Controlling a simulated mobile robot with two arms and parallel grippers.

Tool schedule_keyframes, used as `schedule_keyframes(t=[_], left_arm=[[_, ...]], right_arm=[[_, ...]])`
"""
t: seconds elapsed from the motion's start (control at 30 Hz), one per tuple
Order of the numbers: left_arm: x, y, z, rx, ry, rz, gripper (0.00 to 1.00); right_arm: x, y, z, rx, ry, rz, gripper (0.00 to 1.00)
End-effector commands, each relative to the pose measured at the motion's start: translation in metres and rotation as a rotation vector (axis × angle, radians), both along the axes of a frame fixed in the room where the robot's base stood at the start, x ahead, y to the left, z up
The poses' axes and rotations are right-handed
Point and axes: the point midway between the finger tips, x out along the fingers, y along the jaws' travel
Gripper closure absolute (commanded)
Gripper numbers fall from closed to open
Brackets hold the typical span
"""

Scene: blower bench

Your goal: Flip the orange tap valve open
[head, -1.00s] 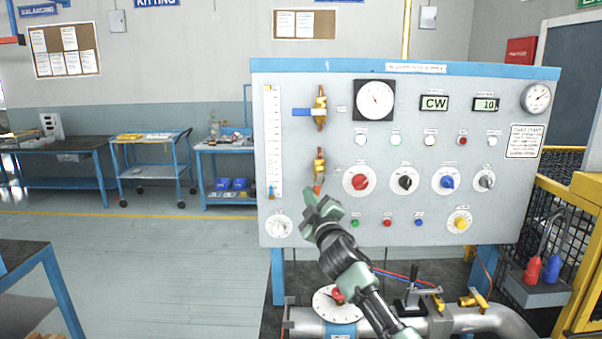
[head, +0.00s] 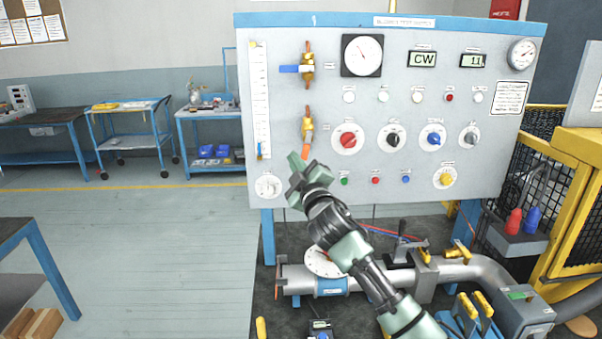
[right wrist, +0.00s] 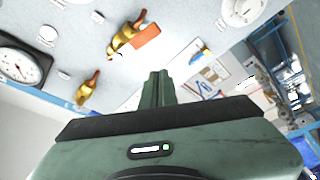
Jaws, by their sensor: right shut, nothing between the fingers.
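The orange tap valve (head: 307,130) is a brass body on a short vertical copper pipe on the panel. Its orange handle (head: 306,149) points down, roughly along the pipe. In the right wrist view the orange handle (right wrist: 146,35) shows above the fingertips, with a visible gap. My right gripper (head: 297,160) is shut and empty, its tips just below and left of the handle in the head view. The shut fingers also show in the right wrist view (right wrist: 157,80). Contact is not visible. My left gripper is not in view.
A similar valve with a blue handle (head: 290,69) pointing left sits above. A red knob (head: 348,140) is close on the right, a white dial (head: 268,186) lower left. A pipe assembly (head: 400,280) lies below the panel (head: 470,200).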

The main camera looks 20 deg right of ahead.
Motion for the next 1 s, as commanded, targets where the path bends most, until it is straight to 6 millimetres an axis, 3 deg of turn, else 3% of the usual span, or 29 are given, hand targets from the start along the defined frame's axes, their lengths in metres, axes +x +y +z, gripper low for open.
schedule_keyframes(t=[0.13,0.33,0.87,1.0], left_arm=[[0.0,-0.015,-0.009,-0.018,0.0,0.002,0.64],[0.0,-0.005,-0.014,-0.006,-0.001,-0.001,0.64],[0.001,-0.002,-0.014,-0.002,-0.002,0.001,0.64],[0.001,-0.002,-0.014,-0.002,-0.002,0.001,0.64]], right_arm=[[-0.024,0.0,-0.004,-0.002,-0.002,0.002,1.0],[-0.041,-0.001,-0.004,0.0,-0.001,0.002,1.0],[-0.045,-0.001,-0.003,0.0,-0.001,0.001,1.0],[-0.05,0.001,-0.021,0.025,0.035,0.0,1.0]])
